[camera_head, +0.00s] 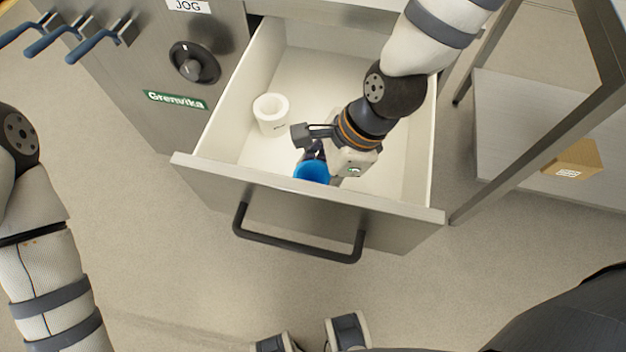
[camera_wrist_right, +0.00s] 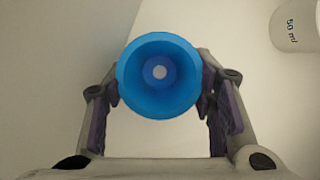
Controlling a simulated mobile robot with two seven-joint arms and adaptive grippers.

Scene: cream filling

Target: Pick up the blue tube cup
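The blue tube cup (camera_head: 312,172) is in the open drawer, near its front wall. In the right wrist view I look into its round blue mouth (camera_wrist_right: 157,52), with a small pale spot at the centre. My right gripper (camera_wrist_right: 159,92) reaches down into the drawer, one finger on each side of the cup. It also shows in the head view (camera_head: 318,152). The wide rim hides the cup's lower body, so I cannot tell whether the fingers press on it.
A white cup (camera_head: 270,128) stands in the drawer, left of my right gripper; it shows at the wrist view's top right (camera_wrist_right: 297,25). The drawer's front panel (camera_head: 400,212) and handle (camera_head: 298,249) stick out. A cardboard box (camera_head: 572,160) sits on a shelf at right.

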